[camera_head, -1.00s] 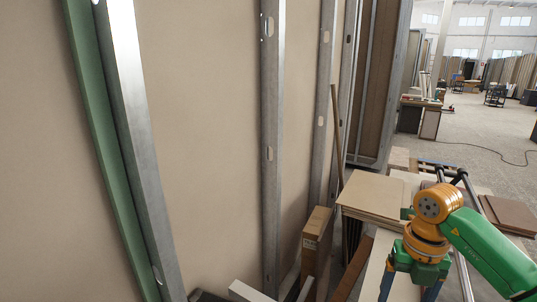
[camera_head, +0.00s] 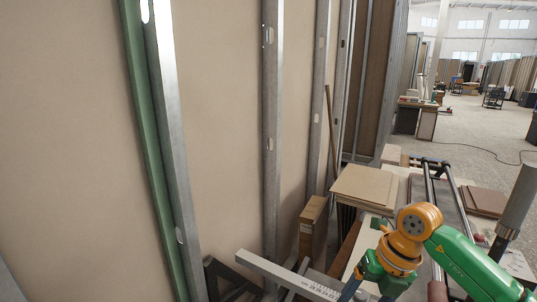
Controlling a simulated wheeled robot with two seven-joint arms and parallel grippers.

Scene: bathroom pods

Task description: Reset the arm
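My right arm, green with orange joints, comes in from the lower right. My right gripper (camera_head: 368,291) is at the bottom edge, pointing down, with dark blue finger parts. Its fingertips are cut off by the frame, so I cannot tell whether it is open or shut. My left gripper is not in view.
A beige panel wall with metal studs (camera_head: 270,130) and a green upright (camera_head: 148,140) fills the left. Open floor (camera_head: 470,135) lies at the back right.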

